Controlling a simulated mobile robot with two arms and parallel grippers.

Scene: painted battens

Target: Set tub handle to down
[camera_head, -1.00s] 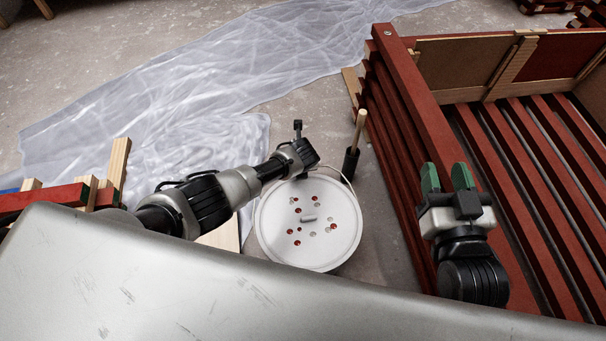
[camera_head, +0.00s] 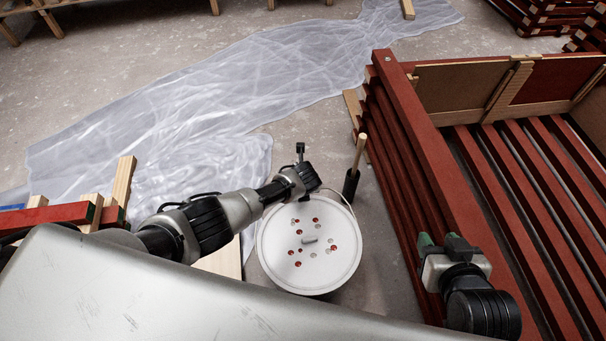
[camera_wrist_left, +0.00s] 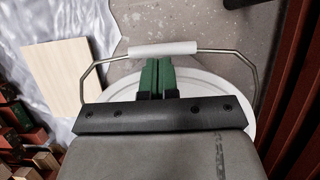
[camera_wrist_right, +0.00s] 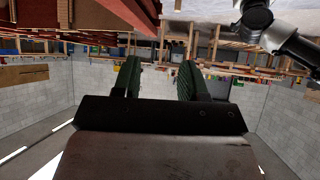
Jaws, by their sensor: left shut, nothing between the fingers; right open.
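The white round tub (camera_head: 308,262) stands on the floor in the head view, its lid spotted with red and grey dots. Its wire handle (camera_head: 345,202) stands up at the far rim, partly hidden by my left arm. In the left wrist view the handle's white grip (camera_wrist_left: 163,48) lies just beyond the green fingertips of my left gripper (camera_wrist_left: 155,62), across their line. The left fingers are together with nothing between them; whether they touch the grip I cannot tell. My right gripper (camera_head: 444,243) is open and empty, by the red slatted frame.
The red slatted frame (camera_head: 425,150) stands close right of the tub. A wooden-handled brush (camera_head: 355,170) stands upright behind the tub. Plastic sheeting (camera_head: 150,150) covers the floor at left. Red and bare battens (camera_head: 60,215) lie at the left edge. A pale board (camera_wrist_left: 70,78) lies beside the tub.

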